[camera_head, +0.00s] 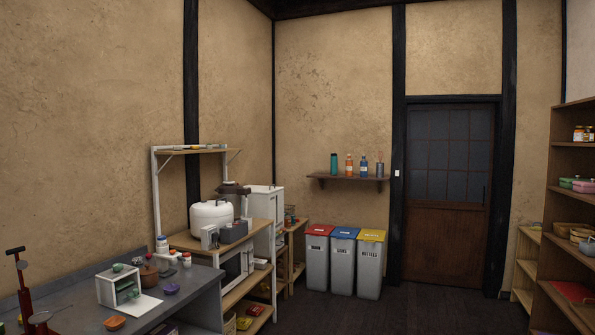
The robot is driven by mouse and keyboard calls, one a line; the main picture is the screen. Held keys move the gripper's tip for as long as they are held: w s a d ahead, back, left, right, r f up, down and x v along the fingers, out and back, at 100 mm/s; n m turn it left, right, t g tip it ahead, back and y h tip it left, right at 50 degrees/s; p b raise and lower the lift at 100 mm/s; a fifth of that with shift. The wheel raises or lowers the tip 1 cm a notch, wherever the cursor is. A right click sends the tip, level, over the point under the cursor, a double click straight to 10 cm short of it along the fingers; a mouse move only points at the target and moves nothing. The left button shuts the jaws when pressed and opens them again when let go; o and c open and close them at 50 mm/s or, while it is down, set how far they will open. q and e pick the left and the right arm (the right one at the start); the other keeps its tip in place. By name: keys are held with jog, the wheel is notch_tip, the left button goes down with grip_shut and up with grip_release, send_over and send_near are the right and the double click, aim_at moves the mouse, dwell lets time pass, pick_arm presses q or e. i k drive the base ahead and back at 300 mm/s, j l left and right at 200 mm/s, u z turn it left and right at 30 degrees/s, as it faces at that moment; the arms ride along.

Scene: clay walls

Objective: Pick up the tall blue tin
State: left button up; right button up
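No thing in view is clearly marked as the tall blue tin. The wall shelf (350,178) at the back holds a tall teal cylinder (334,164), an orange bottle (349,165), a blue bottle (364,167) and a grey-blue cylinder (379,170), all upright in a row. They are small in this view, so I cannot tell which of them is a tin. Neither of my grippers shows in the view.
Three bins with red, blue and yellow lids (344,233) stand below the shelf. A grey counter (75,318) is at the left, beside a rack (157,190) with a white cooker (211,217). Brown shelving (571,194) is at the right. The dark floor (425,312) between is clear.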

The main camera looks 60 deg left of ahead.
aim_at(363, 171)
jog(key=u, duration=1.4)
jog(key=z, duration=0.1)
jog(key=i, duration=6.3)
